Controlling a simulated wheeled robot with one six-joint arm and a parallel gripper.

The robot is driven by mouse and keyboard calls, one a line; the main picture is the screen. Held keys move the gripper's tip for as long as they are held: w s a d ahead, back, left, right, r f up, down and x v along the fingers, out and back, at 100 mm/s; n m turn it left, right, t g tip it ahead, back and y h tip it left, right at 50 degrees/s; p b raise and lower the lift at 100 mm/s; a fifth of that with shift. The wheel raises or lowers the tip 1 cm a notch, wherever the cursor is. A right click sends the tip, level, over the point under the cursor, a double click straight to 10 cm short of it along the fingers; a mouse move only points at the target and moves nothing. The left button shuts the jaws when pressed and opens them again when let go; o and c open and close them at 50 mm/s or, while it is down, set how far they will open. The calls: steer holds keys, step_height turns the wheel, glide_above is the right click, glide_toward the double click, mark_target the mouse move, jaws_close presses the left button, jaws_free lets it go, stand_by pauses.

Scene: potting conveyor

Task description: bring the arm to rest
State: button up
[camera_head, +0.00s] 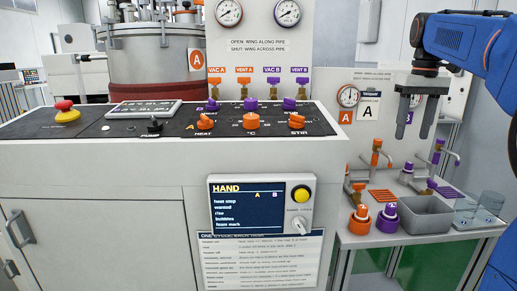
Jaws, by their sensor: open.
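My blue arm comes in at the upper right. My gripper (416,133) points downward, with its two dark grey fingers apart and nothing between them. It shows in front of the white panel with the gauge and the "A" label, above the side bench (352,240). In the picture it is right of the control console and clear of its knobs. How far it is from the panel behind cannot be told.
The console holds a red stop button (66,112), orange and purple knobs, and a HAND screen (258,205). A metal vessel (150,60) stands behind.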

steer(key=s+a+f+t, duration=0.1)
steer(key=s+a+f, duration=0.3)
steer(key=s+f, duration=0.5)
steer(key=s+a+f+t, duration=0.2)
steer(key=s+a+f, duration=0.3)
steer(key=s+f, duration=0.5)
steer(key=s+a+f+t, duration=0.1)
steer(key=s+a+f, duration=0.4)
steer(key=s+f, duration=0.5)
stand_by(1.9)
